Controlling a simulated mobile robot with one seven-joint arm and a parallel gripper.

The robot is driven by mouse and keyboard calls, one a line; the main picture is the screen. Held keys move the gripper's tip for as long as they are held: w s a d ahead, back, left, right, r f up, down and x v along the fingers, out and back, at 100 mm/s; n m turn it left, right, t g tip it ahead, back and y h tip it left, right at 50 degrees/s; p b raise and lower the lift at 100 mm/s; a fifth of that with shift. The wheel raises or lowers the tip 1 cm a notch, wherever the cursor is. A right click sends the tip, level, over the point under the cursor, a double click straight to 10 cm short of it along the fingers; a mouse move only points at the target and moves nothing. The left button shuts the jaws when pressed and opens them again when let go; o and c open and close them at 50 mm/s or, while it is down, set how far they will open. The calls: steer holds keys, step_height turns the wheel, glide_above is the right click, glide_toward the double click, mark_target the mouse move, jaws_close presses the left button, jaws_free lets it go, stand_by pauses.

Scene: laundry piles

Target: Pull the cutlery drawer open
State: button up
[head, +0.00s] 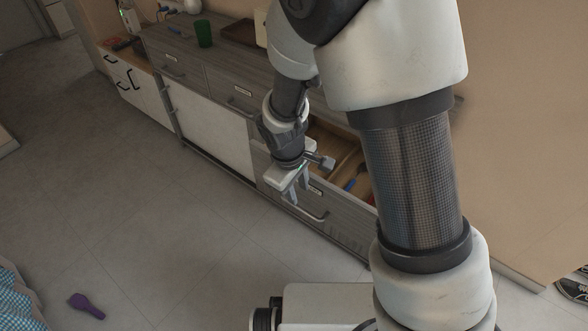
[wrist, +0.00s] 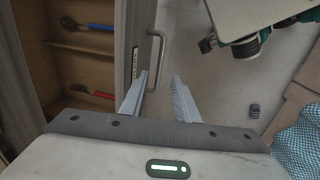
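The cutlery drawer (head: 345,222) stands open, pulled out from the cabinet, with its grey front towards the floor. In the wrist view its wooden inside (wrist: 80,70) shows at the left, with a blue-handled utensil (wrist: 88,25) and a red-handled utensil (wrist: 90,92) in separate compartments. The bar handle (wrist: 160,50) is on the drawer front, beside a small label. My gripper (head: 294,196) is at the drawer front. In the wrist view my gripper (wrist: 161,76) has its fingers apart, with the handle's near end around the gap between the tips. Contact is unclear.
The cabinet row runs to the upper left, with a white panel (head: 205,115) and a green cup (head: 203,34) on top. A purple object (head: 86,305) lies on the floor, near blue checked cloth (head: 18,295). The tiled floor before the cabinets is mostly clear.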

step_height(320, 180, up, 8)
steer(key=s+p, duration=0.1)
steer(key=shift+s+a, duration=0.15)
steer(key=shift+a, duration=0.3)
steer(key=shift+f, duration=0.15)
steer(key=s+d+r+m+t, duration=0.1)
steer(key=d+r+m, duration=0.1)
steer(key=d+r, duration=0.3)
steer(key=s+d+r+m, duration=0.1)
steer(key=d+r+m, duration=0.1)
steer(key=r, duration=0.5)
steer(key=s+d+r+m+t+y, duration=0.1)
steer(key=s+d+r+m+t, duration=0.2)
steer(key=s+d+r+m, duration=0.6)
step_height(320, 180, up, 19)
steer(key=s+n+p, duration=0.2)
steer(key=p, duration=1.6)
steer(key=shift+a, duration=0.45)
steer(key=shift+f, duration=0.15)
